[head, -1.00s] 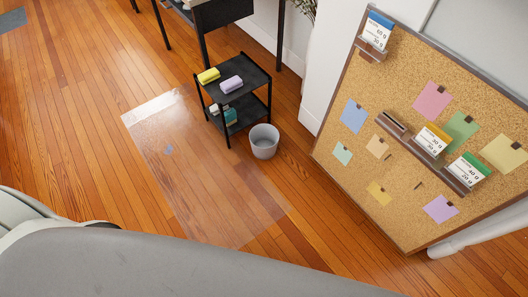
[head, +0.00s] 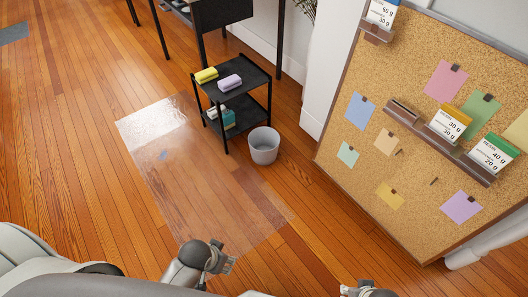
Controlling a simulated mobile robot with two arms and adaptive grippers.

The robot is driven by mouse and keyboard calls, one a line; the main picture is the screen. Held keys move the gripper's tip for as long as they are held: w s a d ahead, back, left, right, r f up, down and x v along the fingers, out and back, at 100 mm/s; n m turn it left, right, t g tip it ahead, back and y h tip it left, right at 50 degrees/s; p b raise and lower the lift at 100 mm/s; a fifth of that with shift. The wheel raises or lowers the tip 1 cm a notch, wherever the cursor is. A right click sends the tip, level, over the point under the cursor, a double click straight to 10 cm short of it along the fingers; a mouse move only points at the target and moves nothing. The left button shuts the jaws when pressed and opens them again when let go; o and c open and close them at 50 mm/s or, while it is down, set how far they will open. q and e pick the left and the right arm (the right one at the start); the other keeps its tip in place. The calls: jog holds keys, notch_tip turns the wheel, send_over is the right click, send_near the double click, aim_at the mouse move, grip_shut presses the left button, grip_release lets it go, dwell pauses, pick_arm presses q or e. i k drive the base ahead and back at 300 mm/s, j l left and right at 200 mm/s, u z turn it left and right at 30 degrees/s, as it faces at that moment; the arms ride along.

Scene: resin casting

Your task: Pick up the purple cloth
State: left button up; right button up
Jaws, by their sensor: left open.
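The purple cloth (head: 230,82) lies folded on the top shelf of a small black two-tier rack (head: 256,76), right of a yellow cloth (head: 206,75). My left gripper (head: 222,262) is open and empty at the bottom of the head view, far in front of the rack and apart from the cloth. Part of what looks like my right gripper (head: 367,291) shows at the bottom edge, cut off by the frame; its jaws cannot be made out.
A grey bin (head: 264,146) stands on the floor beside the rack. A clear plastic sheet (head: 190,170) lies on the wood floor in front. Small bottles or boxes (head: 229,119) sit on the lower shelf. A cork board (head: 350,200) with notes and cards stands at right.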

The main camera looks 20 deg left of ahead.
aim_at(228, 84)
jog(key=u, duration=1)
